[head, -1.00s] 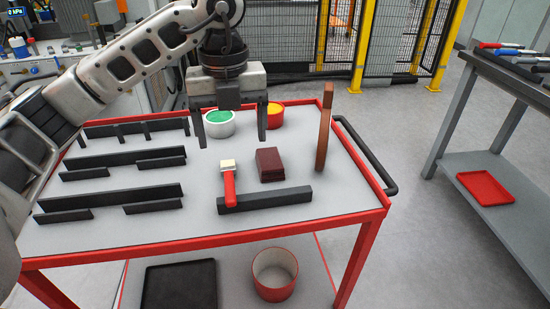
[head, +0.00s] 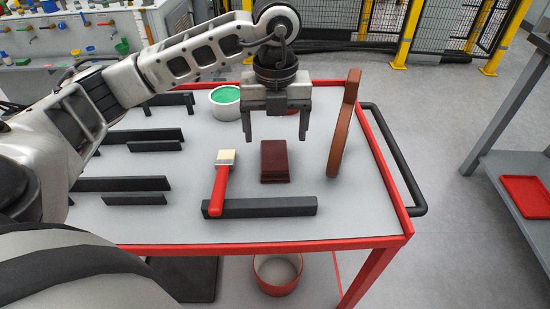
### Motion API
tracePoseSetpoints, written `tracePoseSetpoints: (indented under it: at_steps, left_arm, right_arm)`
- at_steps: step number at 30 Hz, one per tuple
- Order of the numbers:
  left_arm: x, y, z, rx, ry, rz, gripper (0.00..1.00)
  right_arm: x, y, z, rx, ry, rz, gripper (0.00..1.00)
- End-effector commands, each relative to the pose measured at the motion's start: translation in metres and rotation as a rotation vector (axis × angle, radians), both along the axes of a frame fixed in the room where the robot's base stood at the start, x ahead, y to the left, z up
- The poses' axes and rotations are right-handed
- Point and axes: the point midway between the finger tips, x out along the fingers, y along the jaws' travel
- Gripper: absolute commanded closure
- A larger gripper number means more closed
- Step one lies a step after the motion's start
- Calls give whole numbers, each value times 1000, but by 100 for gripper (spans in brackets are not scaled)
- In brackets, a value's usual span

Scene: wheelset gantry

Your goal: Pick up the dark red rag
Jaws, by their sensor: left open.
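The dark red rag (head: 275,162) is a folded block-like stack lying on the grey top of the red-framed cart (head: 330,210). It sits behind a low black bar and to the right of a brush. My left gripper (head: 275,138) points down with its two fingers apart, open and empty. In the picture its fingertips are just above the far edge of the rag, one toward each side; I cannot tell the exact height. My right gripper is out of view.
A red-handled brush (head: 219,182) leans across the black bar (head: 262,207). A tall brown piece (head: 344,125) stands right of the rag. A green-filled tub (head: 226,103) is behind, and black racks (head: 125,185) are at left. A black handle (head: 405,170) edges the cart.

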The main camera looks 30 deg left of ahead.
Motion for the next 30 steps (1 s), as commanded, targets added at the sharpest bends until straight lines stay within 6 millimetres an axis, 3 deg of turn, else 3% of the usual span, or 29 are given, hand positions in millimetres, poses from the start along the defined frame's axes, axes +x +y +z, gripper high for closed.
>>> tracePoseSetpoints:
  at_steps: [8, 16, 26, 30]
  left_arm:
    - [0, 1, -22, 0, 1, 0, 20]
    - [-1, 3, -61, 0, 1, 1, 20]
    - [0, 3, -69, 0, -1, -1, 20]
    - [0, 3, -69, 0, -1, 0, 59]
  right_arm:
    - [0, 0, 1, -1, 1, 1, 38]
    - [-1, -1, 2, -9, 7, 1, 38]
    - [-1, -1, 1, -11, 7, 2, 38]
    - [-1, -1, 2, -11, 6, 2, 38]
